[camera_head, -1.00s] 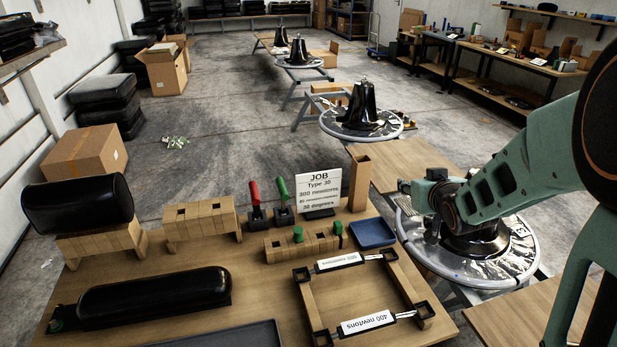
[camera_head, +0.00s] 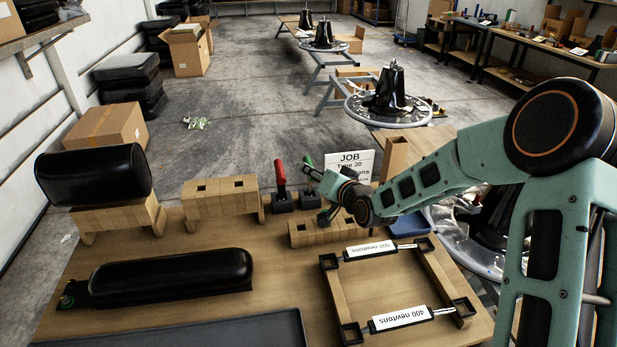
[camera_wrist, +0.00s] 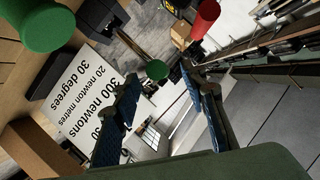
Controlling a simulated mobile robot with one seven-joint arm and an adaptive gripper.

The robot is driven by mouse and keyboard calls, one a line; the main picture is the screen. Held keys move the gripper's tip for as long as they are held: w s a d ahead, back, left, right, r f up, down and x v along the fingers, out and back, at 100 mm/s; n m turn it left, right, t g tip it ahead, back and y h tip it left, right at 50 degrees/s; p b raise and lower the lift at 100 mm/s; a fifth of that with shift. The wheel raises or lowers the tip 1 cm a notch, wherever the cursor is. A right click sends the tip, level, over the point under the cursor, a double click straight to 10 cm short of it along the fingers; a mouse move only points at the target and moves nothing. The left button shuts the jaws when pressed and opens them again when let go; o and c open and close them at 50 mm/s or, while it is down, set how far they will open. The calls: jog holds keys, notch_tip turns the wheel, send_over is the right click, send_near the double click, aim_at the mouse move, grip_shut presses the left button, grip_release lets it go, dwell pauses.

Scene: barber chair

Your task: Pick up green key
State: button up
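A green-handled key (camera_head: 309,160) stands in a small black holder, just left of the job sign. Its round green end (camera_wrist: 157,69) shows between my fingertips in the wrist view; the rest is mostly hidden. My gripper (camera_wrist: 160,77) is open, with two blue-padded fingers apart and nothing clearly held. In the head view, its tip is close to the green handle. I cannot tell whether they touch.
A red-handled key (camera_head: 280,176) stands just left of the green one. The white job sign (camera_head: 353,162) is close behind my gripper. A wooden frame (camera_head: 335,298) with two labelled bars and a black cushion (camera_head: 172,272) lie on the table.

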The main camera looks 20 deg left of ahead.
aim_at(310, 185)
jog(key=shift+b+x, duration=0.35)
jog(key=shift+x, duration=2.65)
jog(key=shift+w+d+r, duration=0.1)
jog(key=shift+d, duration=0.05)
grip_shut()
